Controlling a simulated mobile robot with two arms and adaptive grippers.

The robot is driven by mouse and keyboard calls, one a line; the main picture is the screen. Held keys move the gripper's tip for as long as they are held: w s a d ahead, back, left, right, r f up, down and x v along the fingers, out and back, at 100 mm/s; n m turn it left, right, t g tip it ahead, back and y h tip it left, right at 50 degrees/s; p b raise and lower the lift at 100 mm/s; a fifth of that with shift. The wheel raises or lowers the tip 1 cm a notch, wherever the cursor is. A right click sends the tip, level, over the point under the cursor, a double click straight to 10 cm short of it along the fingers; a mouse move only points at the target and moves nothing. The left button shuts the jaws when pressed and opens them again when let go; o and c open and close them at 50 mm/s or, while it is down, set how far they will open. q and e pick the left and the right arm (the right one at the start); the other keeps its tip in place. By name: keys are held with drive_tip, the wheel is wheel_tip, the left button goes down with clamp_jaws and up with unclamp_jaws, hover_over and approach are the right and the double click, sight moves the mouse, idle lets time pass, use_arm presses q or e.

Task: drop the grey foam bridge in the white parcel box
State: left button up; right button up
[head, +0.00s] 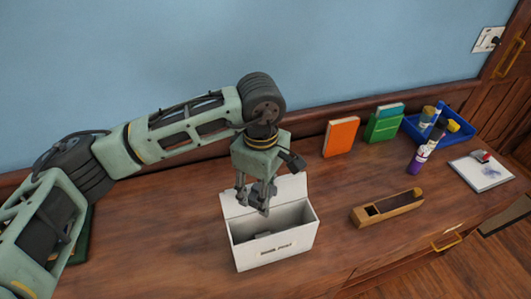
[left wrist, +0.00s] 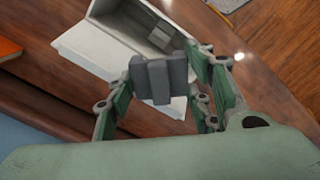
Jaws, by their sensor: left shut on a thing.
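The white parcel box (head: 275,250) stands open on the wooden top, its lid raised at the back. It also shows in the left wrist view (left wrist: 92,42). My left gripper (head: 257,203) points down above the box, near its back edge and raised lid. It is shut on the grey foam bridge (left wrist: 160,80), a notched grey block seen between the fingers in the left wrist view. In the head view the fingers partly hide the bridge. A small grey object (left wrist: 159,38) lies inside the box. My right gripper is not in view.
Right of the box lies a long wooden case (head: 400,207). Behind it stand an orange book (head: 341,137) and a green book (head: 384,126). Further right are a blue tray (head: 465,136), a purple bottle (head: 420,158) and a white pad (head: 484,174).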

use_arm(q)
drive_tip(key=shift+w+d+r, duration=0.15)
drive_tip(key=shift+d+r, duration=0.15)
drive_tip(key=shift+d, duration=0.1)
drive_tip(key=shift+d+f+n, duration=0.1)
drive_tip(key=shift+d+n, duration=0.05)
drive_tip(key=shift+n, duration=0.15)
drive_tip(key=shift+f+b, duration=0.5)
drive_tip(key=shift+f, duration=2.35)
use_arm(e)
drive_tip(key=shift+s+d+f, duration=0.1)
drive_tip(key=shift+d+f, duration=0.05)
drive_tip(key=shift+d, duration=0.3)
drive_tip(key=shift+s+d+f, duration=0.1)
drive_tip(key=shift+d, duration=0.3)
